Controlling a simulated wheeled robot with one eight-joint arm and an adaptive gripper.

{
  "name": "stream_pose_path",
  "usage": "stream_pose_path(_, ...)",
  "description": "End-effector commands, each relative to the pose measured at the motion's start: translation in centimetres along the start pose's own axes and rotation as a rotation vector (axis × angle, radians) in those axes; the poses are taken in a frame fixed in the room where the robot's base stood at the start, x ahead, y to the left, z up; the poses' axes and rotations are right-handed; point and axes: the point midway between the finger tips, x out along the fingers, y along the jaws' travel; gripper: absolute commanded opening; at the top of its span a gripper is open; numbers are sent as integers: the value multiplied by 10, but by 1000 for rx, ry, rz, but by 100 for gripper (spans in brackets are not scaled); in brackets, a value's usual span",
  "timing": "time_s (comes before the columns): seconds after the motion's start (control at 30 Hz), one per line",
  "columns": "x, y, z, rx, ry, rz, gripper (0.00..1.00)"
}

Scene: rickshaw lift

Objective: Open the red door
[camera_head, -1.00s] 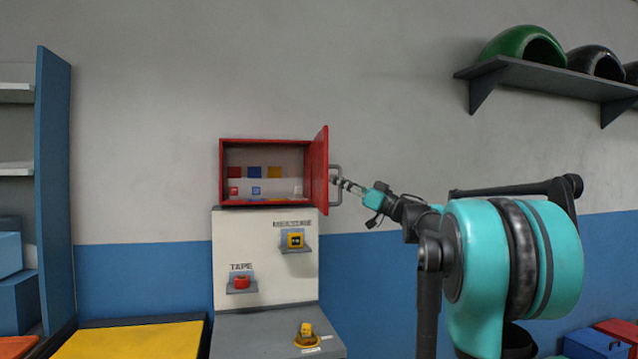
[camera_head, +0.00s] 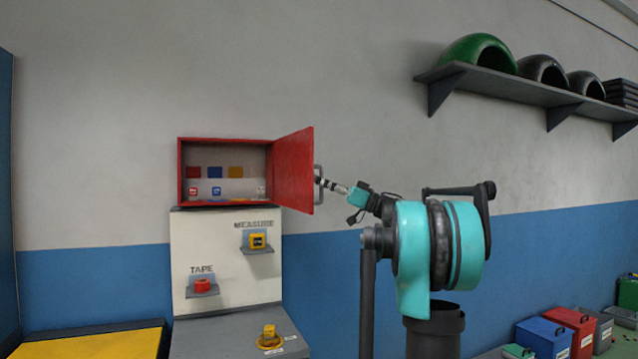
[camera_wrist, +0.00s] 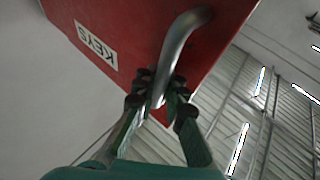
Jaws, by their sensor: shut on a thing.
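The red door (camera_head: 294,172) of the red wall cabinet (camera_head: 224,203) stands swung open, hinged at the cabinet's right side. Its grey metal handle (camera_head: 319,186) is on the door's outer face. In the wrist view the handle (camera_wrist: 180,50) curves out from the red door (camera_wrist: 140,25), which bears a "KEYS" label (camera_wrist: 96,45). My gripper (camera_head: 333,184) reaches the handle from the right. In the wrist view the fingers of my gripper (camera_wrist: 160,88) are shut around the handle's lower part. Inside the cabinet, coloured squares and small tagged items show.
A white panel below the cabinet carries a yellow measure (camera_head: 257,241) and a red tape (camera_head: 202,285) on small shelves. A yellow item (camera_head: 269,334) sits on the grey bench. A wall shelf (camera_head: 510,86) with helmet-like shells is at upper right. Coloured boxes (camera_head: 573,322) stand at lower right.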

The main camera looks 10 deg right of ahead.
Motion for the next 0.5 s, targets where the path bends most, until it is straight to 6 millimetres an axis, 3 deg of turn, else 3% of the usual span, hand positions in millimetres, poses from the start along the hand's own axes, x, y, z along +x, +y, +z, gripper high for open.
stream_pose_path(0.03, -1, -2, -2, -1, 4, -3, 0)
stream_pose_path(0.07, -1, -2, -2, -1, 4, -3, 11)
stream_pose_path(0.13, 0, -1, -2, -1, 4, -2, 20)
stream_pose_path(0.5, -4, 0, -1, -1, 2, 0, 20)
